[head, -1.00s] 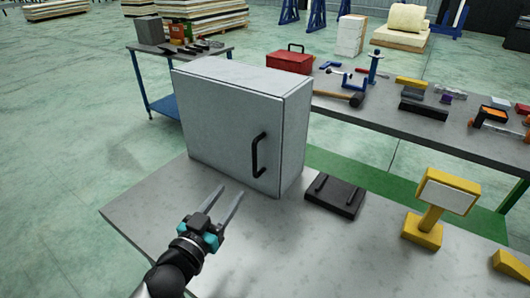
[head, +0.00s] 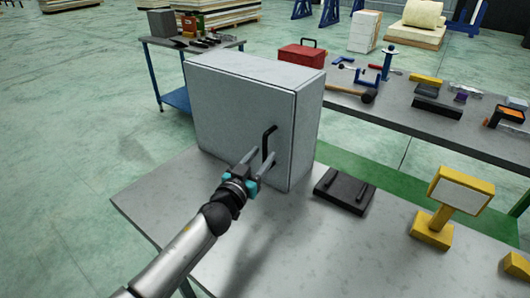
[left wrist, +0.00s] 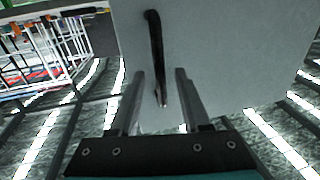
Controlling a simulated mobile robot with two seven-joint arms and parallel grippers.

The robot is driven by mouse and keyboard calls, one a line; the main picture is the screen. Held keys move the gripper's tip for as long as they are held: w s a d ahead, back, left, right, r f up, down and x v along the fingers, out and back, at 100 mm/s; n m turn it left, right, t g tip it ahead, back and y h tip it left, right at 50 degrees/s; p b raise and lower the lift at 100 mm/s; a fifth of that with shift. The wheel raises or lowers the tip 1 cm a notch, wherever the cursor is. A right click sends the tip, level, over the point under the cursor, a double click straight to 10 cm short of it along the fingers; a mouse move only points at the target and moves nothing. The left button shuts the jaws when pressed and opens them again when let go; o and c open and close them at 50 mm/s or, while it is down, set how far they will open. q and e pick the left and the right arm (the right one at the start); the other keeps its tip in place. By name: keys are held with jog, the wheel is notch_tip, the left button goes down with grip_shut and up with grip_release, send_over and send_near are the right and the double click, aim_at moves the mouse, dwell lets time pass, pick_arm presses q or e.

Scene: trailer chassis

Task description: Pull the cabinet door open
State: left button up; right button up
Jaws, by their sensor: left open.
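The grey cabinet (head: 225,110) stands on the near table, and its door looks shut. The black bar handle (head: 268,143) is upright near the right side of the door. My left gripper (head: 262,157) is open at the lower part of the handle, with its fingers pointing at the door. In the left wrist view the handle (left wrist: 155,45) runs down between the two open fingers (left wrist: 158,90), with a gap on each side. The cabinet's door face (left wrist: 225,50) fills the upper middle there. My right gripper is not in view.
A black flat block (head: 344,190) lies on the near table (head: 300,250) right of the cabinet. A yellow stand (head: 445,210) is further right. A tool bench with a red box (head: 302,55) is behind.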

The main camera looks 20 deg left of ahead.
pick_arm(q)
jog(key=shift+w+d, duration=0.2)
jog(key=shift+w, duration=1.05)
jog(key=shift+c, duration=0.4)
grip_shut()
